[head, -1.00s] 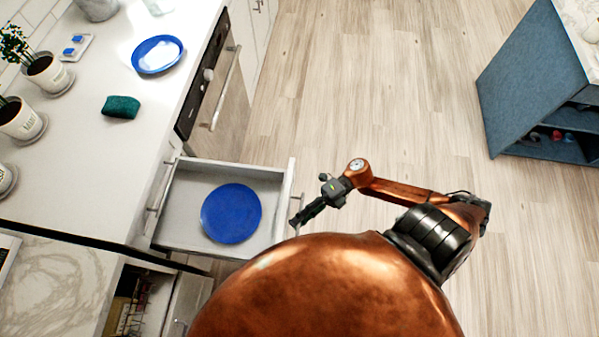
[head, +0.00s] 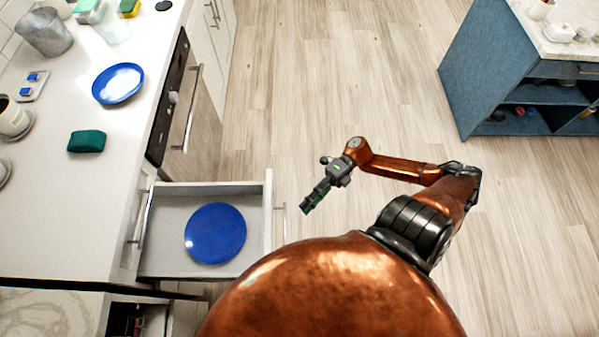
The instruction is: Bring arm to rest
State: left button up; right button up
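My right arm is bent out to the right, over the floor. My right gripper (head: 308,207) points down and to the left, just right of the open drawer's front. It is apart from the drawer. It is small and seen from above, and I cannot make out a gap between its fingers. Nothing shows in it. My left arm and gripper are not in view.
An open drawer (head: 258,225) holds a blue plate (head: 215,233). On the white counter (head: 60,215) are another blue plate (head: 118,84) with a white patch and a green sponge (head: 86,141). A blue island (head: 490,65) stands at right. The floor (head: 320,70) between is clear.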

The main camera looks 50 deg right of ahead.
jog(key=shift+d, duration=0.35)
dwell(0.3)
